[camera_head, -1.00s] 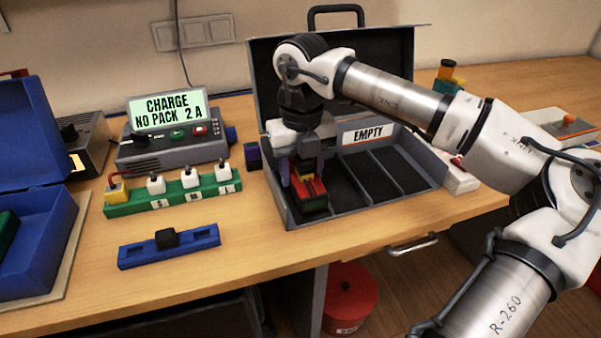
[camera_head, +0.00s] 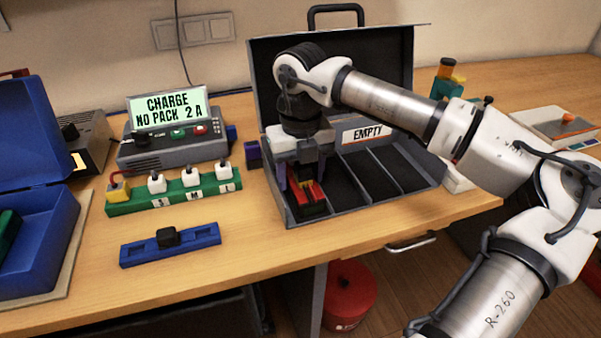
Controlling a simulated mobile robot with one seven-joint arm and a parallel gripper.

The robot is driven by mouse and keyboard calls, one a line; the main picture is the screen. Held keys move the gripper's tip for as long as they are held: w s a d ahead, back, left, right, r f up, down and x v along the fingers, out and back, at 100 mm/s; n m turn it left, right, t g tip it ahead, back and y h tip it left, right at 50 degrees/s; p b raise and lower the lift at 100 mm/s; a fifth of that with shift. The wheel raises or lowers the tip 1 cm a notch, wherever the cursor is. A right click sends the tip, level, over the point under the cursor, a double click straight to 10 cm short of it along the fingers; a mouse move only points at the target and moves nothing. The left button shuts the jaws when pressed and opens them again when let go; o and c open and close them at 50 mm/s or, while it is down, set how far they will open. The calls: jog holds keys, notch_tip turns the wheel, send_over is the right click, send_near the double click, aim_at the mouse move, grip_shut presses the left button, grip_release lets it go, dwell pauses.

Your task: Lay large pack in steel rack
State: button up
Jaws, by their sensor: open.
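Whether a finger still touches the pack cannot be told. The gripper hides the back of the compartment.
The other compartments (camera_head: 398,170) look empty. To the left stand a charger (camera_head: 173,148) reading NO PACK, a green strip (camera_head: 148,202) with several white plugs, a blue holder (camera_head: 197,245) with a black block, and an open blue case (camera_head: 40,240).

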notch_tip(320, 180, up, 7)
jog(key=shift+r+b, duration=0.1)
jog(key=shift+b, duration=0.2)
